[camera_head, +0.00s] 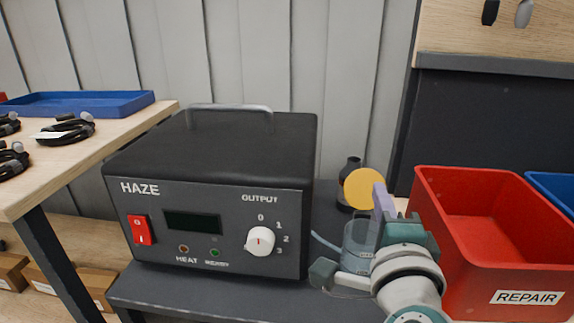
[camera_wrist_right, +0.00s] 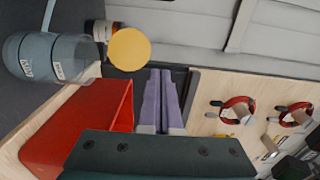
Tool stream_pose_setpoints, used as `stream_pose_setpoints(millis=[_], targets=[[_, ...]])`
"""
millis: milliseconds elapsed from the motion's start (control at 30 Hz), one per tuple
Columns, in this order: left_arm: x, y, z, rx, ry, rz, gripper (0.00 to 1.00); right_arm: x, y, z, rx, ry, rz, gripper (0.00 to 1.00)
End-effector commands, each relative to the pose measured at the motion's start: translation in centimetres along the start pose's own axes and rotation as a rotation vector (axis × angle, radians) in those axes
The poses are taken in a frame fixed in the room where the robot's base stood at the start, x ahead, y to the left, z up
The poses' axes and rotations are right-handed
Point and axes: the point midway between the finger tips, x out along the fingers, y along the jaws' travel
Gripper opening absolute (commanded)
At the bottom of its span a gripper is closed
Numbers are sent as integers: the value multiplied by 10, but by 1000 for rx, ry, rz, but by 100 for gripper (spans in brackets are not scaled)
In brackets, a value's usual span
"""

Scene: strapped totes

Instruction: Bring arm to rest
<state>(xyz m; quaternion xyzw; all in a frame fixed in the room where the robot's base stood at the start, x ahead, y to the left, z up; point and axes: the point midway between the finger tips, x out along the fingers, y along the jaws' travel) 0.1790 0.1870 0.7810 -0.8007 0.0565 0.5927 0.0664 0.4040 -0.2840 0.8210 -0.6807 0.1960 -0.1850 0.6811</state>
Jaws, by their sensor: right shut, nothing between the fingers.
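My right gripper (camera_head: 381,195) reaches up from the lower right in the head view, in front of a clear container and left of the red REPAIR bin (camera_head: 480,185). Its purple fingers (camera_wrist_right: 160,90) lie together in the right wrist view, with nothing between them. My left gripper is in neither view. The black HAZE machine (camera_head: 215,150) stands on a dark surface left of my right gripper. Its red switch (camera_head: 140,230) and white output knob (camera_head: 260,241) face me.
The clear container (camera_head: 358,236) is partly hidden by my gripper. A yellow disc (camera_head: 360,188) and a dark bottle (camera_head: 350,166) are close behind it. A wooden table (camera_head: 60,170) with a blue tray (camera_head: 80,103) and coiled cables stands left. A blue bin (camera_head: 552,188) is far right.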

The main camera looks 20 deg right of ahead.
Motion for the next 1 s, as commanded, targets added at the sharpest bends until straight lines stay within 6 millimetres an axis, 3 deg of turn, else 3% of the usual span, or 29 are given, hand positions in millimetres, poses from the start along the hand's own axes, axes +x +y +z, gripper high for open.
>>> stream_pose_setpoints(millis=[33,300,567,667,767,900,1000], targets=[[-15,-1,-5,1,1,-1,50,-12,-13,0,0,-1,0,0],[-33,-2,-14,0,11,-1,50,-54,-23,0,1,0,-2,0],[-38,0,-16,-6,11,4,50,-60,-30,3,-10,-19,-4,0],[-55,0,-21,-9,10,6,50,-60,-52,20,-75,-122,0,0],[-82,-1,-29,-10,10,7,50,-66,-87,51,-223,-318,11,0],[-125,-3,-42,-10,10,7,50,-97,-129,91,-547,-653,40,0],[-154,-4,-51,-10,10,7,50,-128,-146,100,-807,-869,78,0]])
